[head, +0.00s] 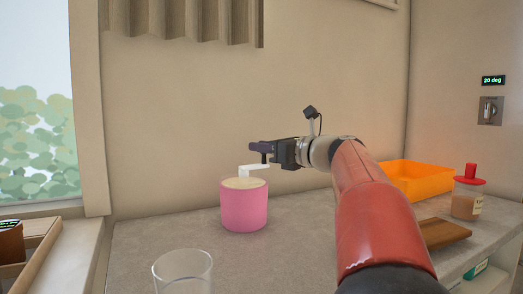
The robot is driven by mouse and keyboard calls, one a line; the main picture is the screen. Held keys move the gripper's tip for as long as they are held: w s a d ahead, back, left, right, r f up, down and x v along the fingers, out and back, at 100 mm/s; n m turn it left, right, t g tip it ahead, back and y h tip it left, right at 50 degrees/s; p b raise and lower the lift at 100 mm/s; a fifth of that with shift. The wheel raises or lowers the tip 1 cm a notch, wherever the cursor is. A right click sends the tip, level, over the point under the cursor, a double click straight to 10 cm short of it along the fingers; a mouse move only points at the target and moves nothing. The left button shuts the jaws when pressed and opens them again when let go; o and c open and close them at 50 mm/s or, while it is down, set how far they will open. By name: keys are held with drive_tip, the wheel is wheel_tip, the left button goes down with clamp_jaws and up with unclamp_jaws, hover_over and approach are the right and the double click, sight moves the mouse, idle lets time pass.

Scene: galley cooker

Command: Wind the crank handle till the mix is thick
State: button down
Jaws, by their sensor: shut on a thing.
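A pink cylindrical tub (244,207) stands on the grey counter, with a pale beige top surface (244,183) that may be the mix or a lid. A white crank handle (252,168) rises from the middle of the top and bends to the right. My gripper (262,155) is above the tub's right side, at the outer end of the crank, and is shut on the crank handle. The dark fingers hide the grip itself. How thick the mix is cannot be told from this view.
A clear glass (183,273) stands at the front of the counter (305,240). An orange tray (424,180), a jar with a red lid (467,200) and a brown board (443,235) are to the right, beside my arm. A wooden box (22,240) sits at the left by the window.

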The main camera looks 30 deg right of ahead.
drive_tip(key=m+h, duration=0.1)
drive_tip(key=s+m+t+h, duration=0.1)
drive_tip(key=h, duration=0.1)
drive_tip(key=m+h, duration=0.1)
drive_tip(key=h, duration=0.1)
drive_tip(key=shift+s+a+t, duration=0.2)
drive_tip(key=shift+s+t, duration=0.1)
drive_tip(key=shift+s, duration=0.1)
drive_tip(key=shift+s+a+m+h+p, duration=0.1)
drive_tip(key=shift+s+m+h+p, duration=0.25)
drive_tip(key=shift+m+h, duration=0.75)
drive_tip(key=shift+s+a+m+h+p, duration=0.1)
drive_tip(key=shift+s+m+h+p, duration=0.15)
drive_tip(key=shift+m+h, duration=0.8)
drive_tip(key=shift+s+n+h, duration=0.1)
drive_tip(key=shift+n+h, duration=0.15)
drive_tip(key=shift+h, duration=0.3)
drive_tip(key=c, duration=1.3)
unclamp_jaws()
drive_tip(key=shift+o, duration=0.2)
drive_tip(key=s+a, duration=0.1)
drive_tip(key=s, duration=0.6)
drive_tip(key=shift+s, duration=0.35)
